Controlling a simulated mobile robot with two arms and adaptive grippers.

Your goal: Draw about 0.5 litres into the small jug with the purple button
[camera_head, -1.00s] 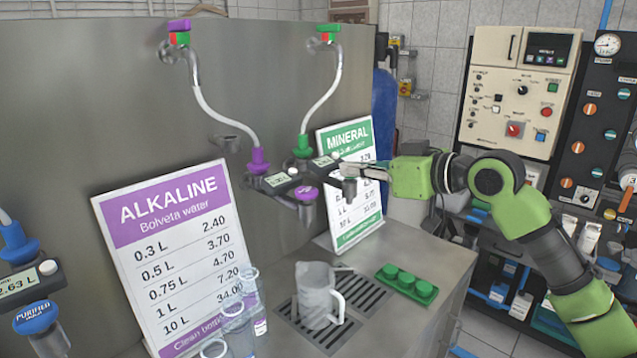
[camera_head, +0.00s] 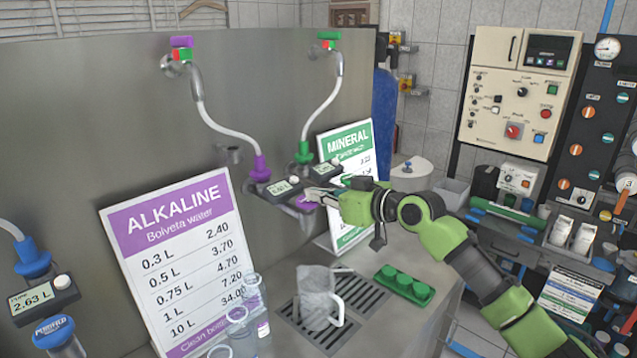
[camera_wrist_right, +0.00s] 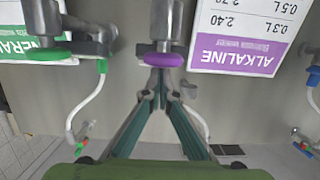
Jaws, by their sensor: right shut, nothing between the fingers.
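The purple button (camera_head: 306,203) sits at the front of the alkaline tap, below its small display (camera_head: 283,187); it also shows in the right wrist view (camera_wrist_right: 164,59). My right gripper (camera_head: 310,194) is shut and empty, its fingertips at the purple button; in the wrist view the tips overlap the button's lower edge. I cannot tell whether they press it. The small clear jug (camera_head: 316,300) stands upright on the drip grate (camera_head: 362,292) below the tap, its handle to the right. I cannot make out water in it. My left gripper is out of view.
The green mineral tap (camera_head: 304,152) is close on the right, and its button shows green in the wrist view (camera_wrist_right: 49,56). Price signs (camera_head: 180,255) stand behind. Clear bottles (camera_head: 242,330) stand left of the jug, and a green block (camera_head: 404,285) lies right of the grate.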

